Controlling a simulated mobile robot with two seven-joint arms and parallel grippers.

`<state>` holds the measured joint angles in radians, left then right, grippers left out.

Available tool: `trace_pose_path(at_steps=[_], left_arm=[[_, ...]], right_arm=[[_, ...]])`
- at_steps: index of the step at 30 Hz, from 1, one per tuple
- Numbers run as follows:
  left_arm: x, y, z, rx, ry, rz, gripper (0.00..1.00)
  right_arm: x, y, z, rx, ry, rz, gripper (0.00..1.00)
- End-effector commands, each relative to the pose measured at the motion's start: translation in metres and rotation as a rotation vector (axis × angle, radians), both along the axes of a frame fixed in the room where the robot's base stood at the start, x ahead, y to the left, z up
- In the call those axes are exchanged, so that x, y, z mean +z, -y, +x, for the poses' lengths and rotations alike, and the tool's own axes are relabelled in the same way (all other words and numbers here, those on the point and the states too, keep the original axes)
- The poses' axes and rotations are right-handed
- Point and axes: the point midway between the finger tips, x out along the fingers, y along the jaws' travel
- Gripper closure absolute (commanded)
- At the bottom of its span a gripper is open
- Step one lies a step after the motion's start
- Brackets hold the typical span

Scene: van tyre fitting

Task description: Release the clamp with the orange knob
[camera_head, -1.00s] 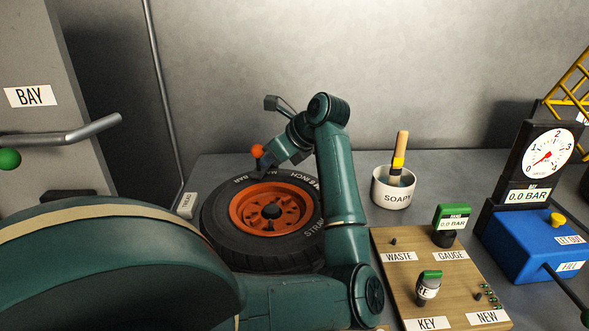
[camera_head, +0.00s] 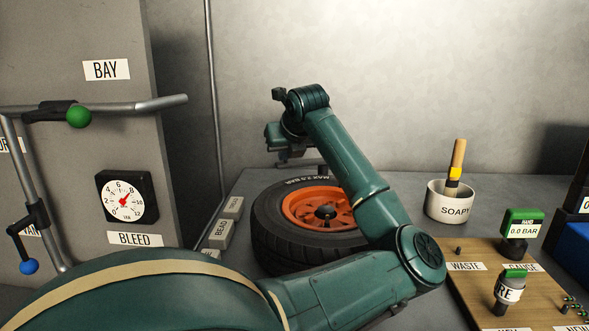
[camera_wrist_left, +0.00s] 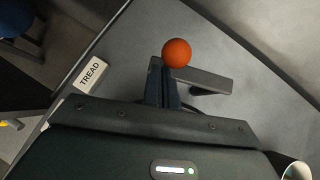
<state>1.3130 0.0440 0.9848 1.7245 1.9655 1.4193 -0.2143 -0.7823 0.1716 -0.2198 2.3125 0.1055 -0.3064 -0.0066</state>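The clamp's orange knob (camera_wrist_left: 176,52) shows in the left wrist view at the tips of my left gripper (camera_wrist_left: 163,82). The two fingers are close together just below the knob and look shut on its thin handle, which they mostly hide. A flat grey clamp arm (camera_wrist_left: 205,80) lies beside the fingers, to the right. In the head view my left gripper (camera_head: 290,152) is above the back left edge of the tyre (camera_head: 290,248) with its orange rim (camera_head: 303,208). The knob is hidden there. My right gripper is not in view.
A soapy pot (camera_head: 447,205) with a brush stands right of the tyre. A wooden board (camera_head: 475,290) with labelled spots is at front right. Small label blocks (camera_head: 222,228) sit left of the tyre. A bay panel (camera_head: 110,215) with gauge and levers stands at left.

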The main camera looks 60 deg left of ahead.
Motion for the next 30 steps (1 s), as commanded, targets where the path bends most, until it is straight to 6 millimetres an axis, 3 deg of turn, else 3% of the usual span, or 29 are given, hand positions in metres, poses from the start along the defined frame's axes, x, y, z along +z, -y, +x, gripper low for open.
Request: trace_pose_path(at_steps=[4,12,30], left_arm=[[-0.004,-0.014,0.001,-0.105,0.003,0.000,1.00],[-0.002,-0.032,0.004,-0.100,-0.001,-0.001,1.00],[0.001,-0.041,0.007,-0.098,-0.001,0.000,1.00]], right_arm=[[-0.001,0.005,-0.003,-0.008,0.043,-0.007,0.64],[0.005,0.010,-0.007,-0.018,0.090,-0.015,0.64],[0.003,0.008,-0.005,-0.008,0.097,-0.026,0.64]])
